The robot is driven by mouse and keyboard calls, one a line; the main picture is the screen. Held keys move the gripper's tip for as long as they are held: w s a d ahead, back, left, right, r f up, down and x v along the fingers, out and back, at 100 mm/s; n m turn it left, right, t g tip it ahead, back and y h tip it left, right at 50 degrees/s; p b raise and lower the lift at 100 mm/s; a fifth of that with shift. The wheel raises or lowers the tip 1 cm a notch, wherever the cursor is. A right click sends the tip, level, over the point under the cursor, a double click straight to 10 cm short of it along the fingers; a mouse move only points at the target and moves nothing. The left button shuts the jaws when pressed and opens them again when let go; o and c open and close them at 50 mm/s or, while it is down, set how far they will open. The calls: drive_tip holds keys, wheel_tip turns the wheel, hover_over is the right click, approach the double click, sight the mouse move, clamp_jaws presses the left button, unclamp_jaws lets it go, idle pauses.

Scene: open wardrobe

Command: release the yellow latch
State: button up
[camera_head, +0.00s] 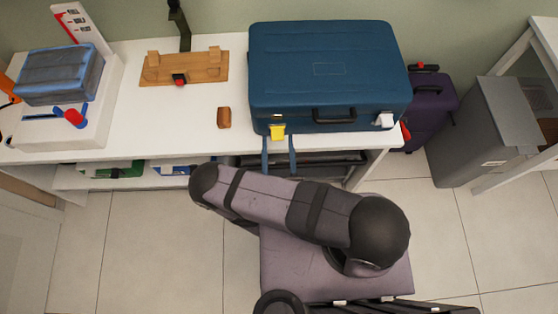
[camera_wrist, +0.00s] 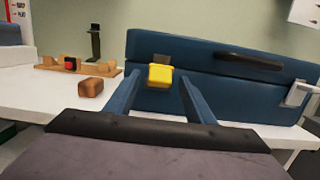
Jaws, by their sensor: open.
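A closed blue suitcase (camera_head: 330,70) lies on the white table, with a black handle (camera_head: 333,115) on its front side. The yellow latch (camera_head: 278,132) is on the left part of that front side, and it also shows in the wrist view (camera_wrist: 160,76). A white latch (camera_head: 384,120) is on the right part, also seen in the wrist view (camera_wrist: 299,93). My gripper (camera_head: 279,140) has two blue fingers, open and empty. In the wrist view my gripper (camera_wrist: 160,85) has one finger on each side of the yellow latch; I cannot tell whether either touches the suitcase.
A brown block (camera_head: 224,118) lies on the white table (camera_head: 190,115) left of the suitcase. A wooden rack (camera_head: 186,68) with a red and black piece stands behind it. A blue box (camera_head: 58,75) sits far left. A purple suitcase (camera_head: 432,105) and grey bin (camera_head: 485,130) stand right.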

drive_tip(key=s+b, duration=0.2)
drive_tip(key=s, duration=0.4)
drive_tip(key=shift+f, duration=0.4)
drive_tip(key=s+r+g+p, duration=0.1)
drive_tip(key=p, duration=0.1)
drive_tip(key=shift+r+g+p, duration=0.15)
drive_tip(key=shift+g+p, duration=0.15)
drive_tip(key=shift+p, duration=0.05)
drive_tip(key=shift+w+d, duration=0.1)
drive_tip(key=shift+w, duration=0.15)
drive_tip(key=shift+w+p, duration=0.85)
drive_tip(key=shift+w, duration=1.25)
drive_tip(key=shift+w+p, duration=0.4)
drive_tip(key=shift+w, duration=0.95)
